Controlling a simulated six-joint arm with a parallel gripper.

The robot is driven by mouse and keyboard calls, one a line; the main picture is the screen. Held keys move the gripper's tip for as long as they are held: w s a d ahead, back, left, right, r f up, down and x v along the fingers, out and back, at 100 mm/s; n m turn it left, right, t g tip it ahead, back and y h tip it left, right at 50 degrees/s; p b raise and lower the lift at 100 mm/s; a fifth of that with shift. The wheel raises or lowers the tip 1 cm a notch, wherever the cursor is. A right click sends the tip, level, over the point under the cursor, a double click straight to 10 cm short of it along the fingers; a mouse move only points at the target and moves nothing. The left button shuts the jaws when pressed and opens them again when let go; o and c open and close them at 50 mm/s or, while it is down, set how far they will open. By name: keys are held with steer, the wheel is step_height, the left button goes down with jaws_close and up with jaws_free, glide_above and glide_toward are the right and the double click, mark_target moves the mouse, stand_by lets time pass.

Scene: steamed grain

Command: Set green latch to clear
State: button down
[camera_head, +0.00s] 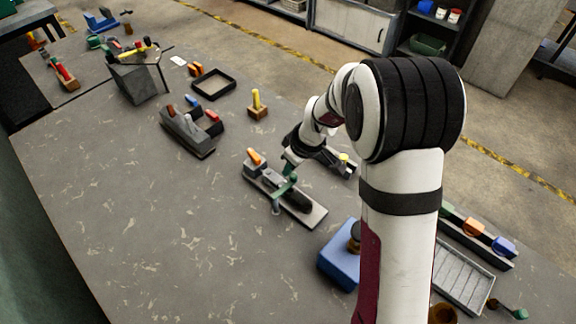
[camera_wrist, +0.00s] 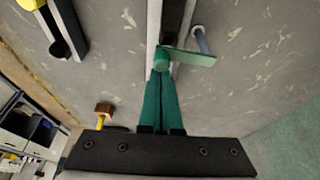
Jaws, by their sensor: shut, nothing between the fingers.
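The green latch (camera_head: 277,194) is part of a fixture on a pale base plate (camera_head: 311,217) near the table's middle. In the wrist view the latch (camera_wrist: 188,57) shows as a flat green bar pointing right from a round green end. My gripper (camera_head: 288,174) is over the fixture, its green fingers pointing down at the latch. In the wrist view my gripper (camera_wrist: 160,76) is shut and empty, fingertips right by the latch's round end. I cannot tell whether they touch. Any marking for "clear" is not readable.
A grey fixture with coloured knobs (camera_head: 188,134) stands to the left, and a yellow peg on a block (camera_head: 257,105) stands behind. A blue block (camera_head: 338,262) is close at the front right. A dark empty tray (camera_head: 213,84) lies farther back. The left front tabletop is clear.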

mark_target(296, 182)
steer(key=m, duration=0.1)
steer(key=s+d+m+h, duration=0.1)
steer(key=m, duration=0.1)
steer(key=shift+s+d+m+t, duration=0.2)
steer(key=shift+m+t, duration=0.1)
steer(key=shift+t, duration=0.1)
steer(key=shift+s+d+m+h, duration=0.2)
steer(key=shift+s+m, duration=0.15)
steer(key=shift+m, duration=0.25)
steer(key=shift+s+d+m+h, duration=0.1)
steer(key=shift+s+m+h, duration=0.15)
steer(key=shift+m, duration=0.35)
steer(key=shift+s+a, duration=0.3)
steer(key=shift+s, duration=0.25)
steer(key=shift+s+a, duration=0.25)
steer(key=shift+s, duration=0.3)
steer(key=shift+w, duration=0.1)
steer(key=w, duration=0.2)
steer(key=w+d, duration=0.1)
steer(key=w, duration=0.1)
steer(key=shift+r, duration=0.15)
steer(key=v, duration=0.9)
steer(key=shift+s+a+r, duration=0.25)
steer(key=shift+s+a, duration=0.2)
steer(key=shift+a, duration=0.3)
